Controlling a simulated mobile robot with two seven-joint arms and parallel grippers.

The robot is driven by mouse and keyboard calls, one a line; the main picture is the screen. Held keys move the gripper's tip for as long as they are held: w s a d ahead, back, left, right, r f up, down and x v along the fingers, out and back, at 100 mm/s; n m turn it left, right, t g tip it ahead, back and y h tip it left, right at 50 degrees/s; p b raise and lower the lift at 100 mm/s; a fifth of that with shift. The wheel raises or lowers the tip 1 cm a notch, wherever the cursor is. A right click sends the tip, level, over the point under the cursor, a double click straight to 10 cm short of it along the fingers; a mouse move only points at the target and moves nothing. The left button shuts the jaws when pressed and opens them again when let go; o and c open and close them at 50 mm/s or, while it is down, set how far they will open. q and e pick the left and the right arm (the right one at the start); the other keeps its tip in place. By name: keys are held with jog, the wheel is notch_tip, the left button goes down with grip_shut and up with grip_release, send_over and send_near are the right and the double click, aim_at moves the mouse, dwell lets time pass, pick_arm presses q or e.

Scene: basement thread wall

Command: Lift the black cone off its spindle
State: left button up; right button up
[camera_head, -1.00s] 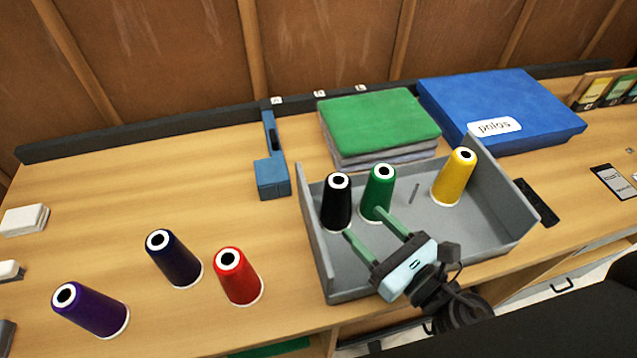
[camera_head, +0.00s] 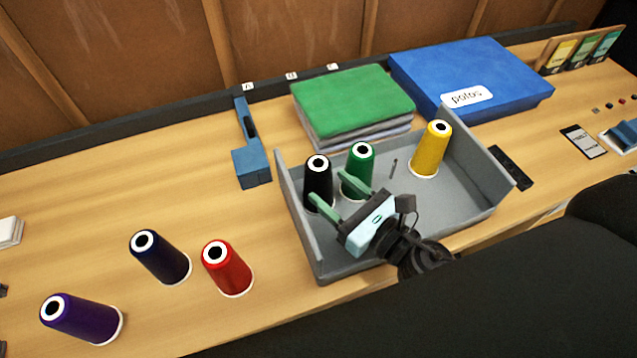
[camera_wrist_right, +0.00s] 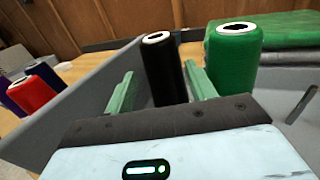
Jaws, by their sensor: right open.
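The black cone (camera_head: 318,178) stands upright in the left part of the grey tray (camera_head: 345,268), beside the green cone (camera_head: 360,162). Its spindle is hidden under it. My right gripper (camera_head: 330,190) is open, its green fingers reaching toward the black cone from the front. In the right wrist view the black cone (camera_wrist_right: 164,70) shows between the two open fingers (camera_wrist_right: 160,88), a little beyond the palm. The right finger lies between the black cone and the green cone (camera_wrist_right: 233,60). I cannot tell whether either finger touches a cone. My left gripper is out of view.
A yellow cone (camera_head: 431,150) and a bare thin peg (camera_head: 393,168) stand in the tray. Red (camera_head: 228,268), dark navy (camera_head: 160,257) and purple (camera_head: 82,318) cones are left of it. Green folded cloth (camera_head: 352,100) and a blue box (camera_head: 470,78) lie behind.

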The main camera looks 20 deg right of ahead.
aim_at(328, 182)
jog(key=x, duration=0.3)
jog(key=p+x, duration=0.1)
jog(key=shift+w+r, duration=0.3)
jog(key=shift+w+a+f, duration=0.1)
jog(key=shift+w, duration=0.15)
jog(key=c, duration=0.8)
